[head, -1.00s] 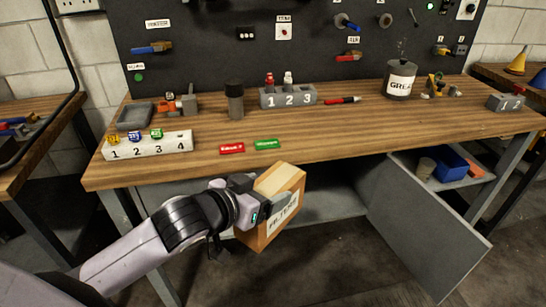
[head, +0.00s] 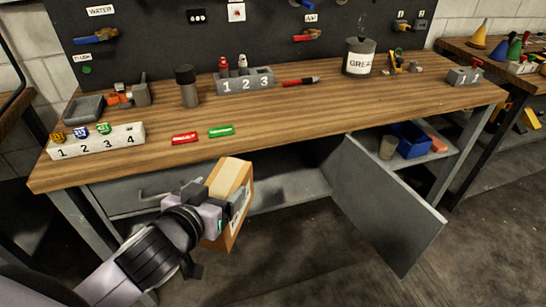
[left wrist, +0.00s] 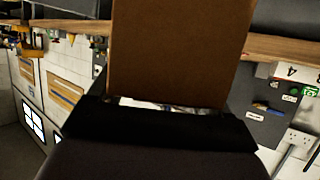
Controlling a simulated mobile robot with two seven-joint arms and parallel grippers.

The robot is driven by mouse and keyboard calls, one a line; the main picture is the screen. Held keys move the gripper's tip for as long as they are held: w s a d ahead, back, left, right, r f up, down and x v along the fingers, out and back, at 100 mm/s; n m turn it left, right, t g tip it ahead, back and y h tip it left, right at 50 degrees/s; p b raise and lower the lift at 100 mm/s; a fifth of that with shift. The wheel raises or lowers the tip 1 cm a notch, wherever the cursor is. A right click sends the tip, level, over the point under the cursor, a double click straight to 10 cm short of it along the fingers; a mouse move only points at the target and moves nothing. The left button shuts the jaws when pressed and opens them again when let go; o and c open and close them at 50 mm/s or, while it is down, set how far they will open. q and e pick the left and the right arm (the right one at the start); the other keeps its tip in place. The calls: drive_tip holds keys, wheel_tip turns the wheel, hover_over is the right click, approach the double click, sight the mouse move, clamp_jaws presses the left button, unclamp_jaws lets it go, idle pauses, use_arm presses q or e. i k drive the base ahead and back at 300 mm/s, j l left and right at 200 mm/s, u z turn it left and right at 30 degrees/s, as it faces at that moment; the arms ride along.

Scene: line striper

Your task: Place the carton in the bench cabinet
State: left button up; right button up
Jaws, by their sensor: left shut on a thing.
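The carton (head: 231,204) is a brown cardboard box with a pale label on its side. My left gripper (head: 215,208) is shut on it and holds it tilted in the air, in front of the bench's front edge. In the left wrist view the carton (left wrist: 178,50) fills the upper middle. The bench cabinet (head: 290,187) is under the benchtop, behind and right of the carton. Its grey door (head: 385,205) stands swung open toward the front right. Much of the cabinet's inside is dark or hidden by the door and carton. My right gripper is not seen.
The wooden benchtop (head: 300,115) carries a numbered block (head: 95,142), red and green tags, a three-slot holder (head: 246,82) and a grease can (head: 359,58). A drawer (head: 140,195) is left of the cabinet. A shelf with a blue bin (head: 411,140) is right of the door.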

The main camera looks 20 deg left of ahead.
sight(282, 172)
drive_tip(key=i+l, duration=0.35)
drive_tip(key=l, duration=0.25)
drive_tip(key=i+l+u, duration=0.1)
drive_tip(key=i+l, duration=0.25)
drive_tip(key=l, duration=0.3)
drive_tip(key=i+l, duration=0.25)
drive_tip(key=i, duration=0.2)
